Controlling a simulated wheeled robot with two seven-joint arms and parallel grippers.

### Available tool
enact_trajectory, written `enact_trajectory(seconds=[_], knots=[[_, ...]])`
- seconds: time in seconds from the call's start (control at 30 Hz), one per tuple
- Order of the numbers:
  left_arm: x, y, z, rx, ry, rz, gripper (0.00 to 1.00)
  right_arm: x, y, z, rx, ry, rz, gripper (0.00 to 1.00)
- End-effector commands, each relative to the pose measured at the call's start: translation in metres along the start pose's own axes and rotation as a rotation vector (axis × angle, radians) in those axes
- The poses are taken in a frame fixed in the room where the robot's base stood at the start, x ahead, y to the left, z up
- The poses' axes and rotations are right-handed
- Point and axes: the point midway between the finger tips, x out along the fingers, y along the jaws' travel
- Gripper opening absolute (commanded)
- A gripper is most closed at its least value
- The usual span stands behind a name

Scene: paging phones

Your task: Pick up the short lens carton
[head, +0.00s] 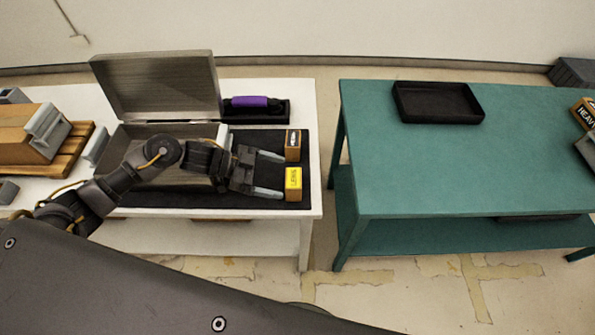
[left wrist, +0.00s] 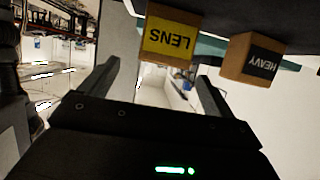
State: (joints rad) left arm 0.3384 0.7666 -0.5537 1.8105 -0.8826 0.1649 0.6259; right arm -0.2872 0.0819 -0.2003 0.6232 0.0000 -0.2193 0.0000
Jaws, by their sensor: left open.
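The lens carton (head: 293,185), a small orange-brown box with a yellow label, stands on the black mat near the white table's right edge. It also shows in the left wrist view (left wrist: 168,40), with its LENS label upside down. My left gripper (head: 280,175) is open and empty. Its fingers point right toward the cartons; the lower fingertip is close to the lens carton, and I cannot tell whether they touch. A second small carton (head: 292,146) stands just behind; in the left wrist view a carton (left wrist: 252,60) reads HEAVY. My right gripper is not in view.
An open metal case (head: 158,85) stands behind my left arm. A dark tray (head: 256,116) with a purple-gripped item lies behind the cartons. The teal table (head: 420,170) across a gap holds a black tray (head: 438,118) and a HEAVY box (head: 584,112); its middle is clear.

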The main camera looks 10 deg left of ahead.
Motion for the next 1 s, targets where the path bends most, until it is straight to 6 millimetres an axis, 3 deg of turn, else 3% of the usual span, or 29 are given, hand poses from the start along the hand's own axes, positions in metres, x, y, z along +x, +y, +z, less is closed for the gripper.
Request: enact_trajectory(seconds=[0.27,0.63,0.83,1.0], knots=[[0.000,0.000,0.000,-0.003,0.001,0.002,0.89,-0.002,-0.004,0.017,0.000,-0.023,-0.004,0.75],[0.025,0.000,-0.002,-0.002,0.001,0.002,0.89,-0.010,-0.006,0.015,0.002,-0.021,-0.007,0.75],[0.054,0.001,-0.005,-0.003,0.003,0.004,0.89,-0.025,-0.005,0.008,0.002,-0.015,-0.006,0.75],[0.072,0.000,-0.001,-0.001,0.000,0.002,0.89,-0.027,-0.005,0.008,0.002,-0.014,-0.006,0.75]])
